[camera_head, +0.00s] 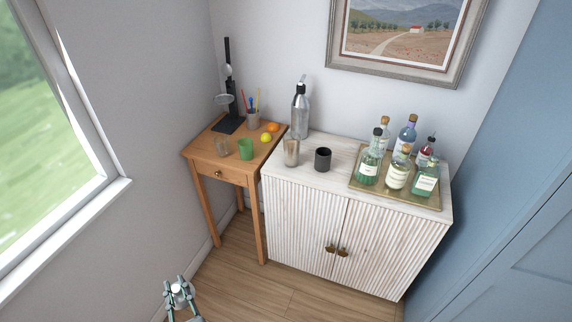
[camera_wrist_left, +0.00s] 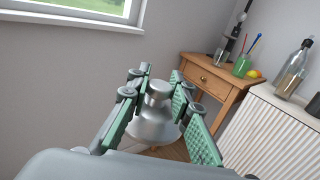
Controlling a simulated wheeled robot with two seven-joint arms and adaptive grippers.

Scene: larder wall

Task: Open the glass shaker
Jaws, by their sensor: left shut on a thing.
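My left gripper (camera_head: 179,284) shows at the bottom left of the head view, over the floor and away from the furniture. It is shut on a silver domed shaker top with a narrower cap, which shows in the left wrist view (camera_wrist_left: 153,122) between the green-padded fingers. I cannot tell whether a glass body hangs below the dome; the part under it is hidden or too small to make out. A clear, beige-tinted tumbler (camera_head: 291,153) stands upright on the white cabinet (camera_head: 305,221). My right gripper is not in view.
The cabinet also carries a dark cup (camera_head: 323,159), a siphon-like bottle (camera_head: 300,117) and a gold tray (camera_head: 397,192) of several bottles. The cabinet's front left top is clear.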

